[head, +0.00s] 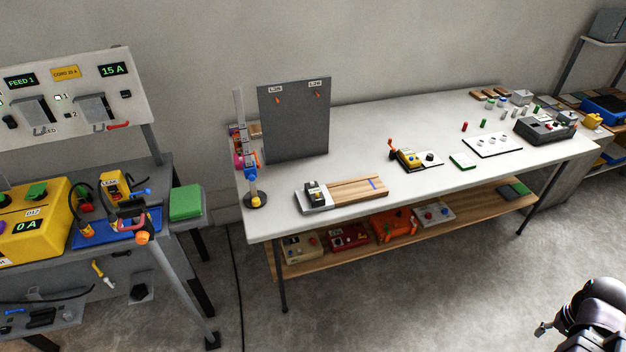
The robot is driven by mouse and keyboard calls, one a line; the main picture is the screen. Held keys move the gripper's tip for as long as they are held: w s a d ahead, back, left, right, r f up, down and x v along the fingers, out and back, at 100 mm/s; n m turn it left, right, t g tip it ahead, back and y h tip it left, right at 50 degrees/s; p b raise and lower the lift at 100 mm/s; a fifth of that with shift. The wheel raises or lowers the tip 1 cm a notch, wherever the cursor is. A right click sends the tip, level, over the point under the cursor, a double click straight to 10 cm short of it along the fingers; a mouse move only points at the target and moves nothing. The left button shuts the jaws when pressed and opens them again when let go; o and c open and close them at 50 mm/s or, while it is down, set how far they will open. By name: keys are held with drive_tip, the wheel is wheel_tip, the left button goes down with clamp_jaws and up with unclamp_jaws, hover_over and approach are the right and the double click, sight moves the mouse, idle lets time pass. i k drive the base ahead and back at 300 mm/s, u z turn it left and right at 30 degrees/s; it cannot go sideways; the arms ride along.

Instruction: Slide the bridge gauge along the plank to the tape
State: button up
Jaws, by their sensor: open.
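The wooden plank (345,191) lies near the front left of the white table. A strip of blue tape (374,184) crosses it toward its right end. The bridge gauge (316,193), dark with a yellow part, stands at the plank's left end on a light grey block, apart from the tape. My gripper (541,328) is at the lower right, over the floor, far from the gauge and empty. It is small in view, with open jaws.
A grey upright panel (293,120) and a vertical stand (250,150) are behind and left of the plank. A lower shelf holds several boxes.

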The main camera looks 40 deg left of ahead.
sight(319, 201)
drive_tip(key=z, duration=0.1)
drive_tip(key=k, duration=0.8)
drive_tip(key=u, duration=1.5)
drive_tip(key=i, duration=1)
drive_tip(key=u, duration=0.05)
